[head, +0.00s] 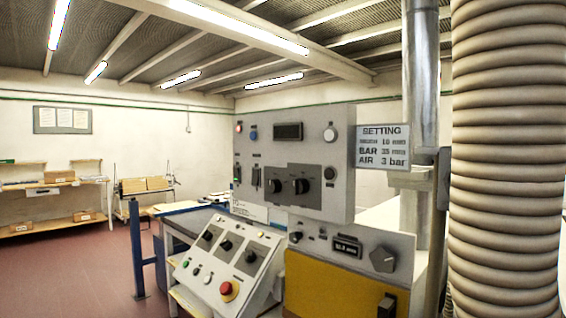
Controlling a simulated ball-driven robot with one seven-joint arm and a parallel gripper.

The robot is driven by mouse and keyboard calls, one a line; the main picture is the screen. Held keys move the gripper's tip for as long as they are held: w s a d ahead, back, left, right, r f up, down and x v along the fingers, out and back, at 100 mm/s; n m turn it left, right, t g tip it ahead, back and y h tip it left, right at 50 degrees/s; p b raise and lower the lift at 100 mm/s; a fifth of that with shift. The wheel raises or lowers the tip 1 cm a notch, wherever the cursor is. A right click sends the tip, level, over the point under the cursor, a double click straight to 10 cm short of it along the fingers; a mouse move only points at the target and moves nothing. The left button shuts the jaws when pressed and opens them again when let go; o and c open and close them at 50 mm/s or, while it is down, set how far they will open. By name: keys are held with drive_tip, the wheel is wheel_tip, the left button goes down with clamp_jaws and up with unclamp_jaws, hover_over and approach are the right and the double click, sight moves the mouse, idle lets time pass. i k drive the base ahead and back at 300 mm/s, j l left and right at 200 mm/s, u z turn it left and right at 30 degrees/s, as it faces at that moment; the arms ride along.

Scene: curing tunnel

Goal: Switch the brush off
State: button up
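No brush is recognisable, and I cannot tell which control belongs to it; the small labels are unreadable. A sloped console (243,241) carries three black rotary switches, at left (207,237), middle (226,244) and right (251,255). The upright grey panel (342,170) behind has two black knobs (287,186) on a dark plate, two slim switches (255,177), lamps and a dark display (288,131). My gripper is not in view.
A yellow-fronted unit (325,290) with a grey knob (383,260) and small display stands at right. A large ribbed hose (505,160) fills the right edge. A setting sign (383,147) hangs beside the panel. A blue post (136,250) stands left; red floor (85,275) is open there.

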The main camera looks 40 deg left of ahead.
sight(236, 172)
drive_tip(key=u, duration=1.45)
